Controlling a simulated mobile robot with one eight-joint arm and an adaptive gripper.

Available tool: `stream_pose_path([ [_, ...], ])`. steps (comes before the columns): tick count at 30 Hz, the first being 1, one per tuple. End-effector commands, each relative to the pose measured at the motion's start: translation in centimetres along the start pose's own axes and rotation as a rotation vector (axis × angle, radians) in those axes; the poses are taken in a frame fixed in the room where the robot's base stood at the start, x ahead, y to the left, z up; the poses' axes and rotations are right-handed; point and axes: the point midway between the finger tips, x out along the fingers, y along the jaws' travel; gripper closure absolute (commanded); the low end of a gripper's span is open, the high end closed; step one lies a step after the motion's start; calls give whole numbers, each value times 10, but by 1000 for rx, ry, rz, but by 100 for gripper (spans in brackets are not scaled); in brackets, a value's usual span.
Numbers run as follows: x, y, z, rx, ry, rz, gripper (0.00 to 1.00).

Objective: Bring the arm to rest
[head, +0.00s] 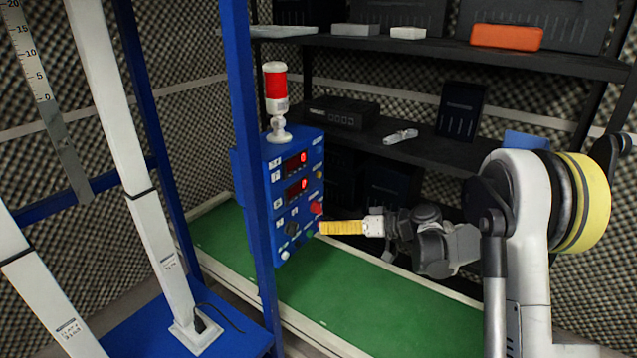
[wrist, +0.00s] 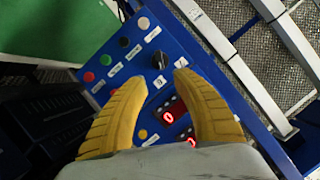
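My arm (head: 525,220) reaches from the right side of the head view toward a blue control box (head: 291,225). My gripper (head: 324,228) has yellow fingers that point left, close to the box's front, by its lower buttons. In the wrist view, the two fingers of my gripper (wrist: 160,80) stand apart with nothing between them. The blue panel (wrist: 115,62) shows behind them, with a black knob (wrist: 159,60), coloured buttons and red lit displays (wrist: 173,110). I cannot tell whether a fingertip touches the panel.
A red-topped signal lamp (head: 275,88) stands on the box. A green belt (head: 375,300) runs below my gripper. Dark shelves (head: 440,150) with cases and an orange box (head: 506,37) stand behind. A blue frame post (head: 246,150) and white bars (head: 128,170) fill the left.

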Motion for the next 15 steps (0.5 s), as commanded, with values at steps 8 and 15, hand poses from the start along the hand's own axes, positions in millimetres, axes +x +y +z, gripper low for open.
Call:
stream_pose_path([
  [8,-31,-51,-10,74,-116,149,66],
  [15,-93,-119,10,155,-238,399,66],
])
